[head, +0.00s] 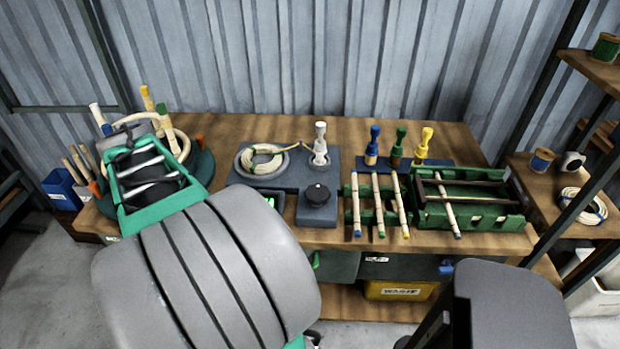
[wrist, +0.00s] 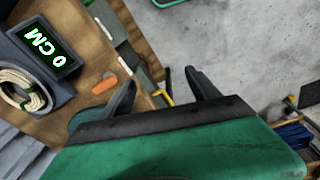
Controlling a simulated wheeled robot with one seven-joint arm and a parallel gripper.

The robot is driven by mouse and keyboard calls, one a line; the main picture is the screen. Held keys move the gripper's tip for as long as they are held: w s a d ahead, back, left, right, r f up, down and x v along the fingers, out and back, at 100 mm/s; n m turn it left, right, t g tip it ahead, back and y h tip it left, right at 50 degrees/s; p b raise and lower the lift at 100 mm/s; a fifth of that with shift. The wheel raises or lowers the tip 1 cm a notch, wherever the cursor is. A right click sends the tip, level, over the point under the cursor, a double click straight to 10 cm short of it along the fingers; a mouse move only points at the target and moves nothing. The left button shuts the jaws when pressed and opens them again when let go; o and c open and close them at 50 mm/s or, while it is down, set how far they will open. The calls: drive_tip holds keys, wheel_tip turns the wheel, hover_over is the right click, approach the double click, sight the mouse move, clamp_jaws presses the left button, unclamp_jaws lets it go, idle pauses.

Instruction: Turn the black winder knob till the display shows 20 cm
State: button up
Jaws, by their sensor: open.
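The black winder knob (head: 318,193) sits on top of a small grey block at the front of the bench, in the head view. It does not show in the wrist view. The display (wrist: 42,45) reads 0 CM in green-framed white characters in the wrist view. In the head view the display (head: 272,200) is mostly hidden behind my arm. My gripper (wrist: 160,77) is open, with its two dark fingers apart and nothing between them. It is away from the knob, and its fingertips cannot be made out in the head view.
A cane coil (head: 262,160) and a white-topped peg (head: 320,145) stand behind the knob. Pale rods (head: 378,205) and a green rack (head: 468,200) lie to its right. An orange piece (wrist: 105,82) lies near my fingers. Shelves (head: 560,178) stand far right.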

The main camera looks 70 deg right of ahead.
drive_tip(key=shift+o, duration=0.7)
drive_tip(key=s+d+r+p, duration=0.1)
drive_tip(key=s+d, duration=0.3)
drive_tip(key=d, duration=0.4)
drive_tip(key=s+d+r+m+p, duration=0.1)
drive_tip(key=s+d+r, duration=0.1)
drive_tip(key=s+d, duration=0.3)
drive_tip(key=d, duration=0.3)
drive_tip(key=shift+d+g, duration=0.3)
drive_tip(key=shift+d, duration=0.05)
drive_tip(key=p, duration=0.2)
approach(318, 191)
drive_tip(key=shift+w+a+f+y, duration=0.1)
drive_tip(key=shift+w+f+y, duration=0.05)
drive_tip(key=shift+w, duration=0.3)
drive_tip(key=shift+w+a+f+y, duration=0.1)
drive_tip(key=shift+w+f+y, duration=0.05)
drive_tip(key=shift+w, duration=0.3)
drive_tip(key=shift+s+d+f, duration=0.15)
drive_tip(key=shift+s+d, duration=0.15)
drive_tip(key=shift+s, duration=0.45)
wheel_tip(318, 191, down, 7)
drive_tip(key=shift+r+p, duration=0.2)
drive_tip(key=shift+p, duration=0.1)
drive_tip(key=shift+f, duration=0.5)
drive_tip(key=c, duration=1.4)
